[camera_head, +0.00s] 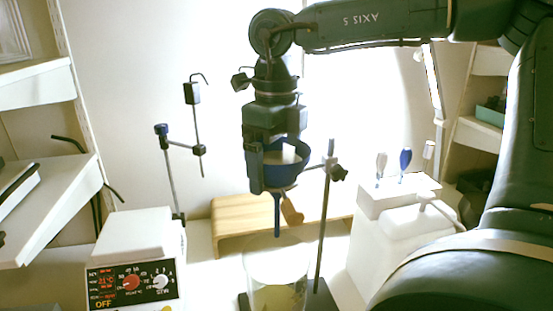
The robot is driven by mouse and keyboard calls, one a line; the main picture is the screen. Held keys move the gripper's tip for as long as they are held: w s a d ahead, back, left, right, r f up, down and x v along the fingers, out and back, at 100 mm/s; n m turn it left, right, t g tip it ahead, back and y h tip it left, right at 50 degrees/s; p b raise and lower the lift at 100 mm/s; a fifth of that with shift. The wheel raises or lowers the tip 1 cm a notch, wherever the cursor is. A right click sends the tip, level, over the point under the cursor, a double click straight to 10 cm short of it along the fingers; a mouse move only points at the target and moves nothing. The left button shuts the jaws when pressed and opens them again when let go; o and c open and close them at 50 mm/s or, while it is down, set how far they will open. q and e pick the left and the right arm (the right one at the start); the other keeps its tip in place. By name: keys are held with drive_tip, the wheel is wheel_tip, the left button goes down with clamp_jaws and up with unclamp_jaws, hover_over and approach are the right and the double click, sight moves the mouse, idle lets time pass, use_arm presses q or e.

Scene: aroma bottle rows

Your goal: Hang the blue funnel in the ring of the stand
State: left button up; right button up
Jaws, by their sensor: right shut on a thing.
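The blue funnel (277,179) is upright in the head view, its bowl between the fingers of my right gripper (276,158) and its narrow stem pointing down. My right gripper comes down from above and is shut on the funnel. The stand's upright rod (322,225) is just right of the funnel, with a dark clamp (338,173) near its top. A short arm runs left from the clamp toward the funnel. The ring is mostly hidden by the funnel and gripper, so I cannot tell whether the funnel rests in it. My left gripper is out of view.
A clear glass vessel (276,280) stands below the stem. A hotplate-like device (135,262) is at left, with another clamp stand (170,178) behind it. A wooden riser (235,222) is behind. White blocks (388,240) are at right.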

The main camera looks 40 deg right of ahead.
drive_tip(key=o, duration=0.7)
wheel_tip(320, 180, up, 13)
drive_tip(key=p, duration=0.1)
drive_tip(key=shift+s, duration=0.1)
idle(0.9)
